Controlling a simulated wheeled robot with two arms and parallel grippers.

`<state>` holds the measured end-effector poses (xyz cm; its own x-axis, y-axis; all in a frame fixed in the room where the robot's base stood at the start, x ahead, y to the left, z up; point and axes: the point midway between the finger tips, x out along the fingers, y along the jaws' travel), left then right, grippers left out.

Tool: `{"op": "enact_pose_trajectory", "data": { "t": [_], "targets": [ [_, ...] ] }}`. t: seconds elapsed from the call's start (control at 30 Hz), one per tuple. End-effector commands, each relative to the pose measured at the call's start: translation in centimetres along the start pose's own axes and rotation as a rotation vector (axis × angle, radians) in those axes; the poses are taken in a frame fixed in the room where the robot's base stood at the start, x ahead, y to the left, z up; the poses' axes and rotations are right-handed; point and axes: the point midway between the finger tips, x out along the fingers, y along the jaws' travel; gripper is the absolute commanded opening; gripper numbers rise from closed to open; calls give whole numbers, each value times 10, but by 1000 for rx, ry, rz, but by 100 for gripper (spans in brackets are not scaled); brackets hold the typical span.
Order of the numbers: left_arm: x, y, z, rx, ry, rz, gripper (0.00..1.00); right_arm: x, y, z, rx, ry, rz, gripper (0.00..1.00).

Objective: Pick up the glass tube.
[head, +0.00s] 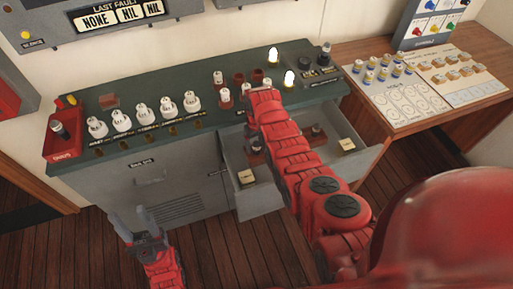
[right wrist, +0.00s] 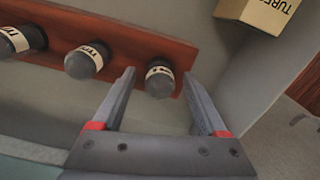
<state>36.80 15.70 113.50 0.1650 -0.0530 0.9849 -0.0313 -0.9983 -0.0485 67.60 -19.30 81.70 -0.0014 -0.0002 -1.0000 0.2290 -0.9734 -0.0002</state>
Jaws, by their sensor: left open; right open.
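In the right wrist view, three dark grey, round-ended tubes with white printed bands sit along a red-brown rack (right wrist: 118,40): a left tube (right wrist: 14,41), a middle tube (right wrist: 84,61) and a right tube (right wrist: 159,80). My right gripper (right wrist: 158,73) is open and empty, with the right tube showing between its fingertips. Touch cannot be told. My left gripper (head: 131,216) is open and empty in front of the console.
A cream box labelled TUBES (right wrist: 262,12) lies near the right finger; small boxes (head: 246,177) (head: 346,145) sit in the drawer. The green console top (head: 190,78) carries white sockets and two lit bulbs (head: 273,55) (head: 289,79). A wooden side table (head: 375,52) stands right.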

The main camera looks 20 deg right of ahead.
Motion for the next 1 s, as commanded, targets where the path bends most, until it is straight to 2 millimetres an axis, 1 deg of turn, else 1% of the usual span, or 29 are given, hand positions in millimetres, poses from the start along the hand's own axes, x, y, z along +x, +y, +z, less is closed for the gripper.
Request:
{"op": "enact_pose_trajectory", "data": {
  "t": [0.13,0.27,0.3,0.37,0.4,0.47,0.5,0.57,1.0],
  "targets": [
    [0,0,0,0,0,0,50,0,0,0,0,1,0,76],
    [0,0,0,0,0,0,50,0,0,0,0,1,0,52],
    [0,0,0,0,0,0,50,0,0,0,0,1,0,45],
    [0,0,0,0,0,0,50,-1,0,0,0,1,0,34],
    [0,0,0,0,0,0,50,-1,0,0,0,1,0,27],
    [0,0,0,0,0,0,50,-1,0,0,0,1,0,16],
    [0,0,0,0,0,0,50,-1,0,0,0,1,0,9],
    [0,0,0,0,0,0,50,-1,0,0,0,1,0,0],
    [-2,0,0,0,0,0,50,-4,0,-1,0,3,1,0]
  ]
}}
